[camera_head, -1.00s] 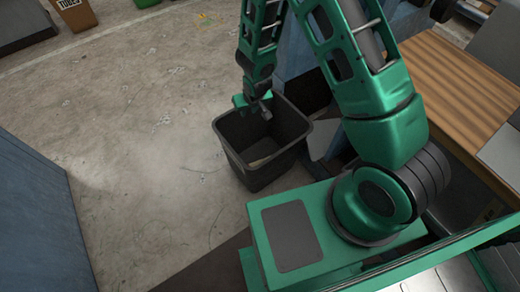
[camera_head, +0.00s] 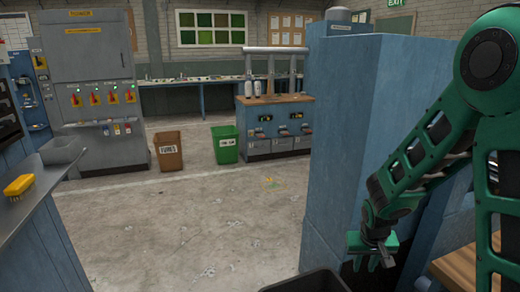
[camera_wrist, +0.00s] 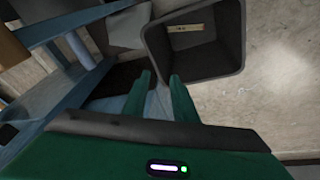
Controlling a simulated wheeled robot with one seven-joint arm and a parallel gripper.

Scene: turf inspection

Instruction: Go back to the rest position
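My gripper (camera_head: 372,250) hangs at the right of the head view, in front of a blue cabinet and above a dark bin. In the wrist view my gripper (camera_wrist: 160,84) shows two green fingers standing apart with nothing between them. The dark bin (camera_wrist: 193,65) lies just beyond the fingertips in the wrist view, with a small pale strip (camera_wrist: 190,28) inside it.
A blue cabinet (camera_head: 345,130) stands close beside my arm. A wooden top (camera_head: 465,268) is at lower right. A counter with a yellow brush (camera_head: 18,186) is at left. A brown bin (camera_head: 168,151) and a green bin (camera_head: 226,144) stand farther off. The middle floor is clear.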

